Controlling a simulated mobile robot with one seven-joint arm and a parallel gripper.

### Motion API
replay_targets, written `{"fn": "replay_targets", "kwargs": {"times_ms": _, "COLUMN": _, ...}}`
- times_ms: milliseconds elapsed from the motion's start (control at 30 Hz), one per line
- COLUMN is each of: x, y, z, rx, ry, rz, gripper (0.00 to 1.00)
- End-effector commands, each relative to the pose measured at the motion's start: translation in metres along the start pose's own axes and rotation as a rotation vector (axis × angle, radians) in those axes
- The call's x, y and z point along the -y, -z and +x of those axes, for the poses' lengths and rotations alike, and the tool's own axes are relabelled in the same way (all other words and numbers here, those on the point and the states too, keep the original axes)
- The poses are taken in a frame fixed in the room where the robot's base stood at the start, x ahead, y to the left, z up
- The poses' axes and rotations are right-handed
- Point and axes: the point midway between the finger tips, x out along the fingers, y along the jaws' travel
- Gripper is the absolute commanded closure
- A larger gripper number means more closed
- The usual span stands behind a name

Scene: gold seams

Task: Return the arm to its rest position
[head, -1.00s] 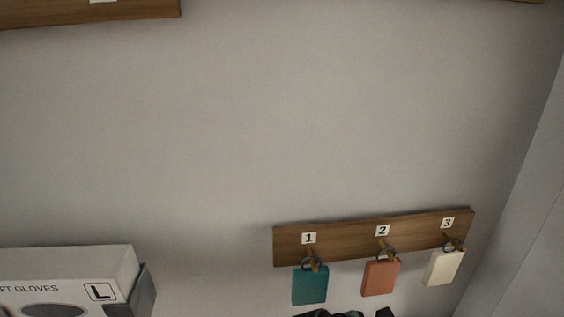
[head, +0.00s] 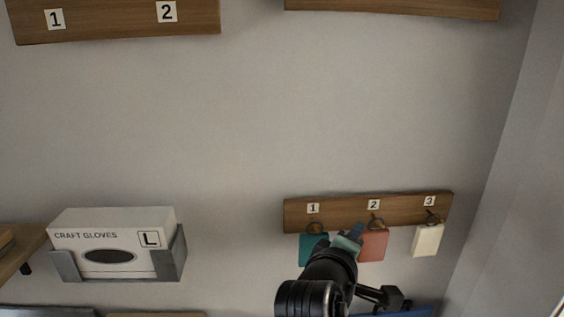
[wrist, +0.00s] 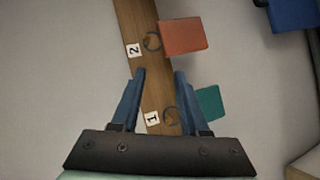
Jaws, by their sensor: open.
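My gripper (head: 352,236) is open and empty, in front of the wooden key rack (head: 410,207) in the head view. In the wrist view my gripper (wrist: 160,72) has its two blue fingers apart, with the rack board (wrist: 138,22) behind them. A teal tag (head: 310,247) hangs at hook 1, partly hidden by my arm. A red-orange tag (head: 374,246) hangs at hook 2 and a cream tag (head: 428,240) at hook 3. The wrist view shows the red-orange tag (wrist: 184,37) beyond the fingertips and the teal tag (wrist: 209,103) beside the right finger.
A craft gloves box (head: 110,240) sits in a grey wall holder (head: 172,262) at left. Wooden boards (head: 120,22) are on the wall above. A side wall (head: 510,190) stands close at right. The wall between the boards is clear.

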Motion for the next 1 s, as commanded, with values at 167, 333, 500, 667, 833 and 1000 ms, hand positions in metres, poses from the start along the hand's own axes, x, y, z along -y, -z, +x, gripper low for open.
{"fn": "replay_targets", "kwargs": {"times_ms": 167, "x": -0.104, "y": 0.056, "z": -0.077, "rx": -0.315, "ry": -0.221, "rz": 0.445, "gripper": 0.55}}
{"fn": "replay_targets", "kwargs": {"times_ms": 333, "x": -0.186, "y": 0.082, "z": -0.175, "rx": -0.667, "ry": -0.344, "rz": 0.831, "gripper": 0.55}}
{"fn": "replay_targets", "kwargs": {"times_ms": 500, "x": -0.237, "y": 0.083, "z": -0.273, "rx": -1.009, "ry": -0.378, "rz": 1.122, "gripper": 0.55}}
{"fn": "replay_targets", "kwargs": {"times_ms": 667, "x": -0.258, "y": 0.075, "z": -0.331, "rx": -1.214, "ry": -0.367, "rz": 1.266, "gripper": 0.55}}
{"fn": "replay_targets", "kwargs": {"times_ms": 833, "x": -0.263, "y": 0.071, "z": -0.348, "rx": -1.281, "ry": -0.358, "rz": 1.308, "gripper": 0.55}}
{"fn": "replay_targets", "kwargs": {"times_ms": 1000, "x": -0.263, "y": 0.071, "z": -0.348, "rx": -1.279, "ry": -0.357, "rz": 1.308, "gripper": 0.55}}
